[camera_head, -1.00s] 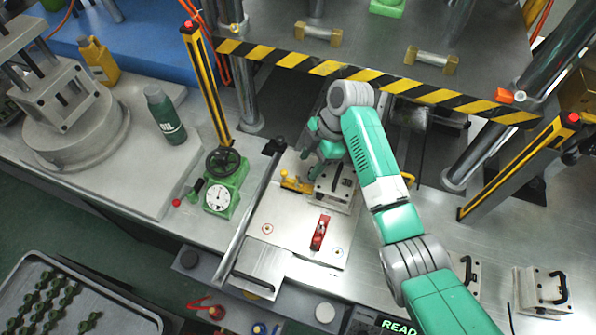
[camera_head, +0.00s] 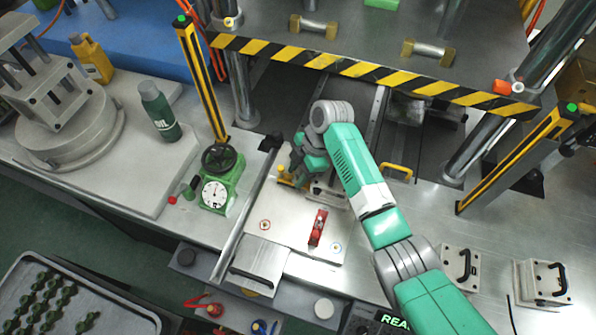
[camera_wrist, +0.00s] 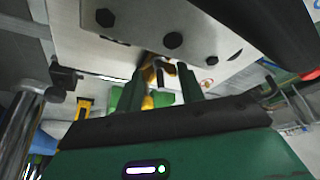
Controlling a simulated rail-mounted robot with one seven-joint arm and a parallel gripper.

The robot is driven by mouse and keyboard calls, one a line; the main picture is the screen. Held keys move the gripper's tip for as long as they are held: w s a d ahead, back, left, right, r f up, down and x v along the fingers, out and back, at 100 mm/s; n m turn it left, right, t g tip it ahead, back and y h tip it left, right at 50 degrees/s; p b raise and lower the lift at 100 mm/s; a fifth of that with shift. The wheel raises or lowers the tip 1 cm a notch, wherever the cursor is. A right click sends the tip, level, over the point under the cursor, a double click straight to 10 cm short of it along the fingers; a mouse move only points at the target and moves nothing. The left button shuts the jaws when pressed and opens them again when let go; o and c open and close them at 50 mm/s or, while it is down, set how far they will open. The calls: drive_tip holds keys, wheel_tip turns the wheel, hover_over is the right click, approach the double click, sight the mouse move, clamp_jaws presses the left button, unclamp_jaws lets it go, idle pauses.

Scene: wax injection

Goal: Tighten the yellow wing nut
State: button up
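The yellow wing nut (camera_head: 285,176) is at the left edge of the metal mould plate (camera_head: 285,215), partly hidden by my gripper in the head view. My gripper (camera_head: 296,172) is low, right over it. In the wrist view the two green fingers stand apart, with the yellow wing nut (camera_wrist: 149,86) between their tips. A gap shows beside the yellow part, so the fingers look open around it. Contact cannot be made out. A metal block with dark bolts (camera_wrist: 172,40) fills the upper wrist view.
A red toggle clamp (camera_head: 318,228) stands on the plate near my arm. A green dial gauge (camera_head: 215,190) and an oil bottle (camera_head: 159,110) are to the left. A striped press edge (camera_head: 370,70) hangs behind. Handled blocks (camera_head: 460,268) stand at right.

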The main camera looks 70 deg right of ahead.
drive_tip(key=shift+r+p, duration=0.15)
drive_tip(key=shift+p, duration=0.15)
drive_tip(key=m+p, duration=0.3)
drive_tip(key=shift+a+r+t+h, duration=0.1)
drive_tip(key=shift+r+t+h, duration=0.1)
drive_tip(key=shift+t+h, duration=0.2)
drive_tip(key=m+h+p, duration=0.1)
drive_tip(key=m+p, duration=0.2)
drive_tip(key=shift+a+m+t, duration=0.1)
drive_tip(key=shift+m+t, duration=0.2)
drive_tip(key=shift+m, duration=0.1)
drive_tip(key=m+h+p, duration=0.2)
drive_tip(key=m+p, duration=0.1)
drive_tip(key=m, duration=0.1)
drive_tip(key=shift+a+f+p, duration=0.1)
drive_tip(key=shift+p, duration=0.2)
drive_tip(key=shift+f+m+h+p, duration=0.15)
drive_tip(key=shift+m+h+p, duration=0.75)
drive_tip(key=shift+m, duration=1.3)
drive_tip(key=shift+g, duration=0.4)
drive_tip(key=o, duration=0.7)
